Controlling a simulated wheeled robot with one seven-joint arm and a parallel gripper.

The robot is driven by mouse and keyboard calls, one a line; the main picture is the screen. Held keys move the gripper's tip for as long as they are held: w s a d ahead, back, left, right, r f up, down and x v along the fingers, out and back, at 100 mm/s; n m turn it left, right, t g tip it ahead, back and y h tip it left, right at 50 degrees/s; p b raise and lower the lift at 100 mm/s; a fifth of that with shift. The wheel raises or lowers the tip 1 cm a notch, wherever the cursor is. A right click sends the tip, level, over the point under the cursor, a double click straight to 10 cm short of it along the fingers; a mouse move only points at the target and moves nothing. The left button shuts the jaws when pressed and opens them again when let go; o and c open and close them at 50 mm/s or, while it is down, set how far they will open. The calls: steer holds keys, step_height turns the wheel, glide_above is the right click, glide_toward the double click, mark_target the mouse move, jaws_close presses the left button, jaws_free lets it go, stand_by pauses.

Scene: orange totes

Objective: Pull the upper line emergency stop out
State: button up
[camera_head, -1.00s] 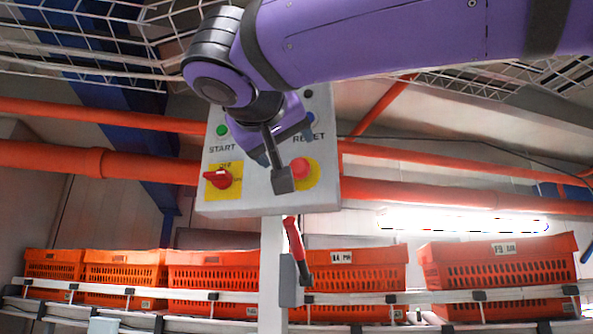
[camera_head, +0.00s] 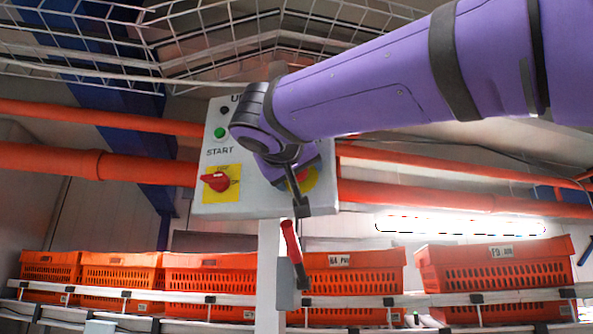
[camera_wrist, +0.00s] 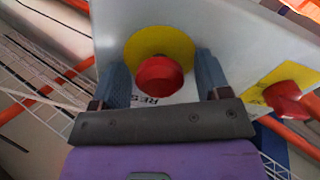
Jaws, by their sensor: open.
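The emergency stop is a red mushroom button on a round yellow plate (camera_wrist: 150,45), on a light grey control box (camera_head: 235,203). In the wrist view the red button (camera_wrist: 159,80) sits between my two fingers, with a gap on each side. My gripper (camera_wrist: 163,75) is open. In the head view my gripper (camera_head: 299,195) is in front of the box's right part and hides most of the button and the RESET label. Only a little of the yellow plate (camera_head: 312,180) shows there. The box's top label is mostly hidden behind my arm.
A red rotary switch (camera_head: 215,181) on a yellow square and a green START button (camera_head: 219,133) are on the box's left. A red lever (camera_head: 291,240) hangs on the post below. Orange pipes (camera_head: 110,165) run behind; orange totes (camera_head: 105,275) stand on a rack.

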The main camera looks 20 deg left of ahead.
steer(key=c, duration=1.3)
steer(key=shift+s+f, duration=0.1)
steer(key=shift+s, duration=0.5)
steer(key=o, duration=1.3)
steer(key=shift+s, duration=0.15)
steer(key=s, duration=1)
steer(key=shift+s+d, duration=0.15)
steer(key=shift+s, duration=0.25)
